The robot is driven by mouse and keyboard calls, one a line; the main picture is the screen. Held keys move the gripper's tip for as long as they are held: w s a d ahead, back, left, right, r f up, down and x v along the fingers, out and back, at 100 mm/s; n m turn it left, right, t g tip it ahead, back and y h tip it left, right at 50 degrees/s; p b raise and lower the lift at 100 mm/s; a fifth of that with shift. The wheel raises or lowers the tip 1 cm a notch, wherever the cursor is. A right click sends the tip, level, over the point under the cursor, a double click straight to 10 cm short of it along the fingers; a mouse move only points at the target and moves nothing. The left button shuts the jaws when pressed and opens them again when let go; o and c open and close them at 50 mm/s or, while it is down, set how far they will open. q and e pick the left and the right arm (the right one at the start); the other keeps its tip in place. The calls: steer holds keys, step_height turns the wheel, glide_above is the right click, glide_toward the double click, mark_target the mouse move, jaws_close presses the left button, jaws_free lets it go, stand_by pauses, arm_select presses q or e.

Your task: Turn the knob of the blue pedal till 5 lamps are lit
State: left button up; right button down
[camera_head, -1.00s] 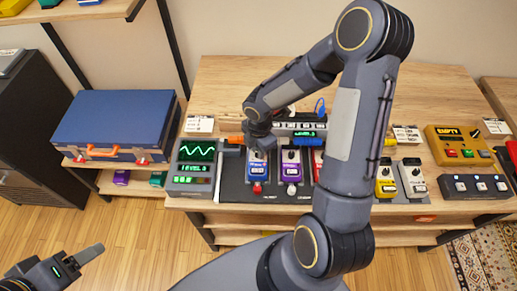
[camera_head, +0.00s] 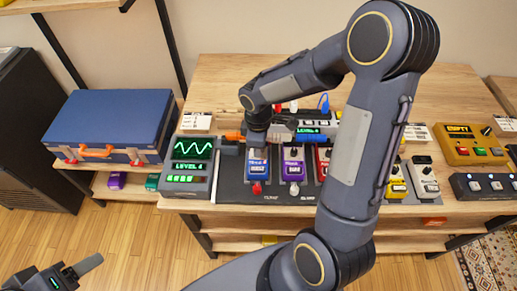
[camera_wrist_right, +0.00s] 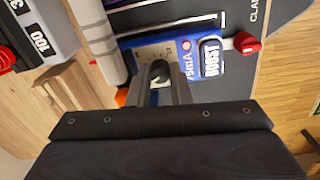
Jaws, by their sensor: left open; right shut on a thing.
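The blue pedal (camera_head: 258,169) stands on the dark board on the table, with a red button at its front end. In the right wrist view the blue pedal (camera_wrist_right: 205,55) shows a "BOOST" label. My right gripper (camera_head: 257,143) is over the far end of the pedal. In the wrist view its fingers (camera_wrist_right: 160,80) are shut on the dark knob (camera_wrist_right: 160,70). The meter box (camera_head: 187,166) left of the board shows a green wave, "LEVEL 4", and a row with several lit green lamps. My left gripper (camera_head: 75,272) is open and empty above the floor at lower left.
A purple pedal (camera_head: 293,170) stands close to the right of the blue one, and a red pedal is partly hidden by my right arm. Yellow and white pedals stand further right.

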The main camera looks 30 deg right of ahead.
steer(key=shift+m+b, duration=0.4)
steer(key=shift+m, duration=0.4)
steer(key=c, duration=1.6)
jaws_free()
step_height(320, 180, up, 8)
steer(key=shift+a+f, duration=0.1)
